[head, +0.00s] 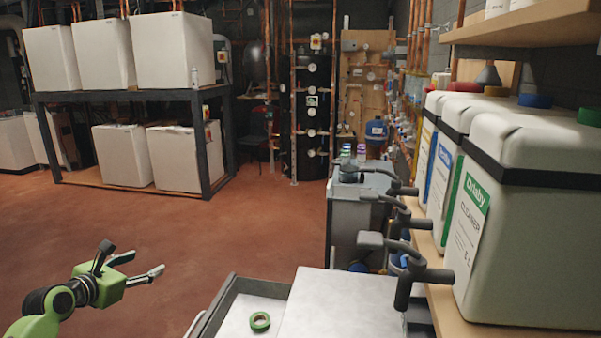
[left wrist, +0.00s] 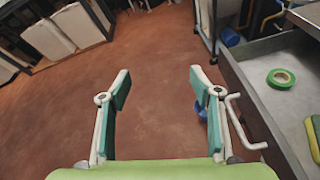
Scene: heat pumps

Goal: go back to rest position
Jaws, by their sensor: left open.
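My left gripper (head: 140,266) is at the lower left in the head view, on a green arm, above the reddish floor and left of the cart. Its two fingers are apart with nothing between them. In the left wrist view the open left gripper (left wrist: 160,80) shows bare floor between its fingers. My right gripper is not in either view.
A grey cart or drawer (head: 235,290) holds a green tape roll (head: 260,322), also in the left wrist view (left wrist: 281,78). White canisters (head: 530,235) with taps stand on a shelf at the right. White boxes (head: 172,50) fill a rack at the back left. The middle floor (head: 260,220) is clear.

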